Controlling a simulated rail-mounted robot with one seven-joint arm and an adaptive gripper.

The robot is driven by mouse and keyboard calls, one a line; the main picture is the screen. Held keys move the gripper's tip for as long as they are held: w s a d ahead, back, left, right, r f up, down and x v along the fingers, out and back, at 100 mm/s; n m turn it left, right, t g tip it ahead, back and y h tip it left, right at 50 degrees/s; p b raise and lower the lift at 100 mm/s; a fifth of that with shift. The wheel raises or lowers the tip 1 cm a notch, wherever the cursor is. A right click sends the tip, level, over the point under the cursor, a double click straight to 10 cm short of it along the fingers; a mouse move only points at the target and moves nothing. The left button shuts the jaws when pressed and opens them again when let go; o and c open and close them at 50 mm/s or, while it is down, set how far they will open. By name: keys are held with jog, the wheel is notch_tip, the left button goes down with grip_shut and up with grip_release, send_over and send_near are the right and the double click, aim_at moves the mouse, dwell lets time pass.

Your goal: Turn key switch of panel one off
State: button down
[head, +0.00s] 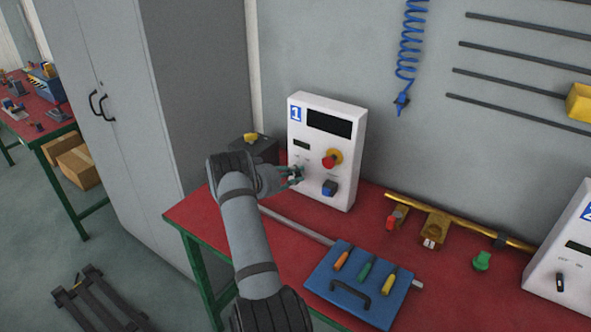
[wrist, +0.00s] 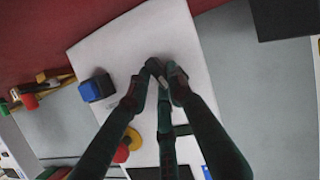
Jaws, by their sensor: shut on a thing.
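Panel one (head: 335,125) is a white upright box with a blue "1" label, standing at the back of the red table. It carries a dark display, a red emergency button (head: 329,161) on yellow and a blue switch (head: 329,188). My gripper (head: 298,174) is at the lower left of the panel's face, with its fingers shut on the key switch, which they mostly hide. In the wrist view my gripper (wrist: 166,77) has its fingertips together at the white panel face (wrist: 125,50). The blue switch (wrist: 97,87) is to the left of the fingers, apart from them.
A blue toolbox lid (head: 360,285) with colored-handled tools lies on the red table (head: 235,235). A brass pipe with valves (head: 435,222) runs to the right. Panel two (head: 570,255) is at the right edge. A grey cabinet (head: 150,110) stands left, and a dark box (head: 255,150) is behind my gripper.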

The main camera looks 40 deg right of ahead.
jog(key=shift+w+n+g+h, duration=0.1)
jog(key=shift+n+g+h, duration=0.2)
jog(key=shift+n+g, duration=0.3)
dwell(0.3)
jog(key=c, duration=1.5)
grip_release()
jog(key=shift+c, duration=0.2)
jog(key=shift+a, duration=0.2)
jog(key=v, duration=1.1)
jog(key=shift+a+r, duration=0.25)
jog(key=shift+a, duration=0.05)
jog(key=shift+d, duration=0.1)
